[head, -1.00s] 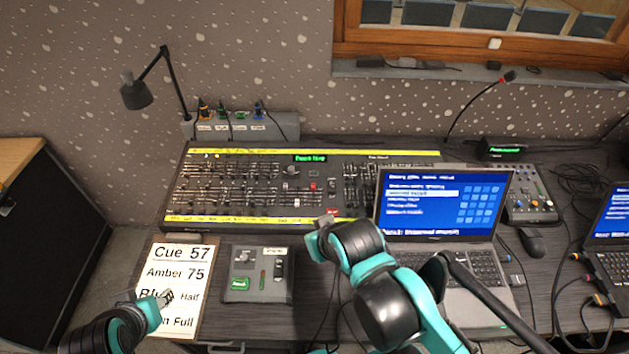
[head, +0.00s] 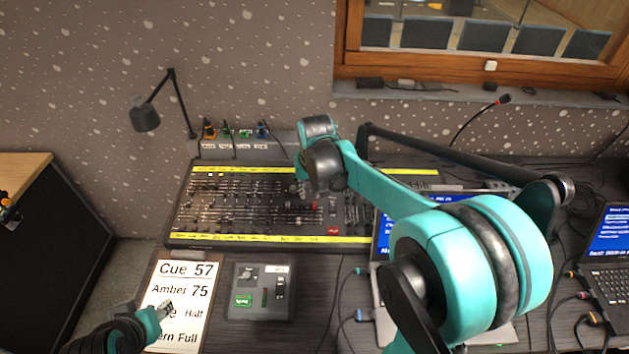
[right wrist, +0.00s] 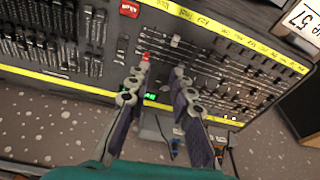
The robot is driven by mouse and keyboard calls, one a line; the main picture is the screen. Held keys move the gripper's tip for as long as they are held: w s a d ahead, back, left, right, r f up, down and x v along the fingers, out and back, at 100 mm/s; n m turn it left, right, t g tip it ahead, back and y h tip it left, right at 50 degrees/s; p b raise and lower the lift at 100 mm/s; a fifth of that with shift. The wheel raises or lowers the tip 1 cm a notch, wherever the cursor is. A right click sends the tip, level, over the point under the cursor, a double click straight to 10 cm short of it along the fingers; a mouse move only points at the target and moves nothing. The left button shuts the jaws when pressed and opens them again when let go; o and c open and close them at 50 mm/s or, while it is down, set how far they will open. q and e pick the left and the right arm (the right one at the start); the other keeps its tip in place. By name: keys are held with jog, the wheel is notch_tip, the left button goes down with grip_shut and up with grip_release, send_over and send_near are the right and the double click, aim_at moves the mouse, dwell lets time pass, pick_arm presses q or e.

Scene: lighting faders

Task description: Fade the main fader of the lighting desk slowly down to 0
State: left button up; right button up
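The lighting desk (head: 222,243) is a long dark panel with yellow label strips and many small sliders. A red cap (right wrist: 146,57) and a wider pale cap (right wrist: 176,41) stand out; I cannot read which is the main fader. My right gripper (right wrist: 163,70) is open above the desk's middle, pointing down. In the right wrist view its left fingertip overlaps the red cap's edge, and the pale cap lies beyond the gap between the fingertips; contact cannot be told. In the head view this gripper (head: 303,190) is partly hidden by its wrist. My left gripper (head: 167,309) hovers over the cue sheet (head: 183,270).
A small control box (head: 262,311) stands in front of the desk. An open laptop (head: 503,332) sits to the right, largely covered by my right arm. A black lamp (head: 146,118) and a socket strip (head: 283,141) with plugs stand behind. Cables lie on the table.

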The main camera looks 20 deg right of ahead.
jog(key=m+g+p, duration=0.1)
jog(key=g, duration=0.1)
send_over(315, 205)
jog(key=s, duration=0.1)
notch_tip(315, 205, down, 5)
jog(key=shift+m, duration=0.3)
jog(key=f+b, duration=0.2)
jog(key=f, duration=0.1)
jog(key=f+b, duration=0.2)
jog(key=f, duration=0.1)
jog(key=w+f+b, duration=0.1)
jog(key=f+b, duration=0.1)
jog(key=f, duration=0.2)
jog(key=shift+a, duration=0.1)
grip_shut()
